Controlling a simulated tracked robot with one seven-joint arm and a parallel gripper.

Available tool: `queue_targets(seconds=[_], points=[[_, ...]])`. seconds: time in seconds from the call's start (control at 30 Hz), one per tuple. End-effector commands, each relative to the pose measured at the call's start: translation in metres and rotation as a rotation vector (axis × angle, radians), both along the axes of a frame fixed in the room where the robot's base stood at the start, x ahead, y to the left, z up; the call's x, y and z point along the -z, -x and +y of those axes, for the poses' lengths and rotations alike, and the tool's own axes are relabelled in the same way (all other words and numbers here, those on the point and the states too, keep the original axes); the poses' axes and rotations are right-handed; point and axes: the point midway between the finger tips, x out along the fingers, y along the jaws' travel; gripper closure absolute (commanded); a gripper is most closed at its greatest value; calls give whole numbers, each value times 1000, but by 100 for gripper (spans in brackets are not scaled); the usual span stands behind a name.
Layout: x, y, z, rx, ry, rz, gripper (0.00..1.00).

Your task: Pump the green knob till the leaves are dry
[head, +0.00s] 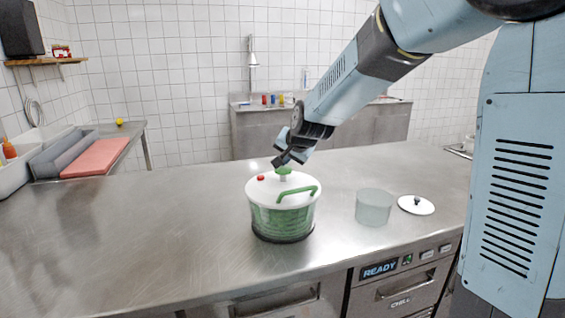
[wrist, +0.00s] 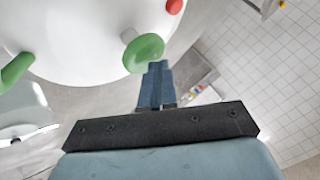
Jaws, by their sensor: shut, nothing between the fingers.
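The salad spinner (head: 283,222) stands on the steel counter, with a white lid (head: 262,188) and a clear bowl showing green inside. A green handle (head: 297,194) and a red button (head: 261,178) are on the lid. My gripper (head: 278,162) is shut and empty, right above the knob. In the wrist view its fingertips (wrist: 157,66) are at the knob's edge; I cannot tell if they touch. The leaves cannot be made out singly.
A clear tub (head: 374,207) and a round lid with a black knob (head: 416,205) stand to the right of the spinner. The counter (head: 150,240) is clear to the left. A sink unit (head: 262,132) is behind.

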Motion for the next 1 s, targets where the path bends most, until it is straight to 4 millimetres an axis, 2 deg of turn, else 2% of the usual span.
queue_targets(seconds=[1.0], points=[[11, 1, 0, -1, 1, 3, 100]])
